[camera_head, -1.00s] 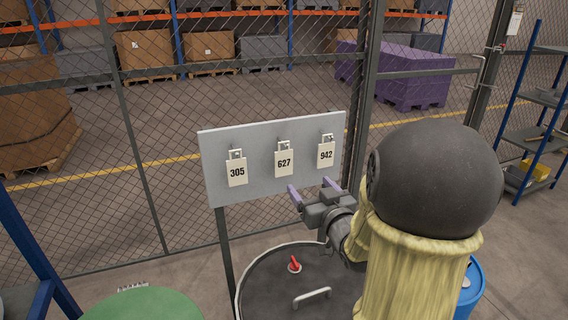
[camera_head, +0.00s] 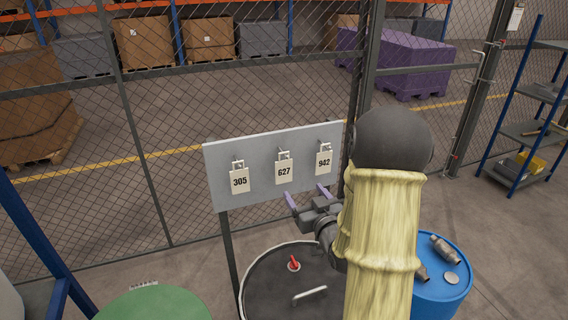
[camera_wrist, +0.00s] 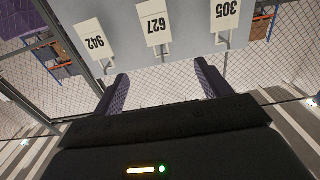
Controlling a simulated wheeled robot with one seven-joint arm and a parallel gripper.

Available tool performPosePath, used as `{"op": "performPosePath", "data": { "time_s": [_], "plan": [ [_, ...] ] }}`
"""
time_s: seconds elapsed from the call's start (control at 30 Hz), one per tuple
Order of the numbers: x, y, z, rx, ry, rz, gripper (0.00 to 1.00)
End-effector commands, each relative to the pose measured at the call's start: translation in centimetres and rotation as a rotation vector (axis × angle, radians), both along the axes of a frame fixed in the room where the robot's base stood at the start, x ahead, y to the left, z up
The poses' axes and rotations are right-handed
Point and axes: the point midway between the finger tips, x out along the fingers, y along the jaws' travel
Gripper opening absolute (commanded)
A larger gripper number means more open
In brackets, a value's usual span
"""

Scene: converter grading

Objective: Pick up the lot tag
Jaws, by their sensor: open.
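Three cream lot tags hang from hooks on a grey board (camera_head: 215,165). They read 305 (camera_head: 240,181), 627 (camera_head: 284,171) and 942 (camera_head: 323,161) from left to right. In the wrist view they appear upside down: 942 (camera_wrist: 91,40), 627 (camera_wrist: 157,30) and 305 (camera_wrist: 225,15). My gripper (camera_head: 307,196) is open and empty, its purple fingers pointing toward the board just below the tags 627 and 942. In the wrist view the tag 627 lies between the lines of the two fingers (camera_wrist: 162,88), ahead of them and apart from them.
A dark round drum top (camera_head: 265,285) with a red knob and a handle stands below the board. A green round top (camera_head: 155,303) is at front left. A blue drum (camera_head: 440,297) with metal parts stands at right. A mesh fence (camera_head: 150,110) rises behind the board.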

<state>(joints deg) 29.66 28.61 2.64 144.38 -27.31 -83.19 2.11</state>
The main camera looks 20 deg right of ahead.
Motion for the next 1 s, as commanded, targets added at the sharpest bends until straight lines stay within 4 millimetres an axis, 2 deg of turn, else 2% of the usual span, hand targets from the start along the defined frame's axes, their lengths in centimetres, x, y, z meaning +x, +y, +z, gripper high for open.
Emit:
{"op": "performPosePath", "data": {
  "time_s": [0.5,0.63,1.0],
  "plan": [
    [8.9,0.0,0.2,0.0,0.0,0.001,0.76],
    [9.8,0.0,0.0,0.0,0.001,0.0,0.76],
    [10.1,0.1,0.0,0.0,0.001,0.003,0.76]
  ]
}}
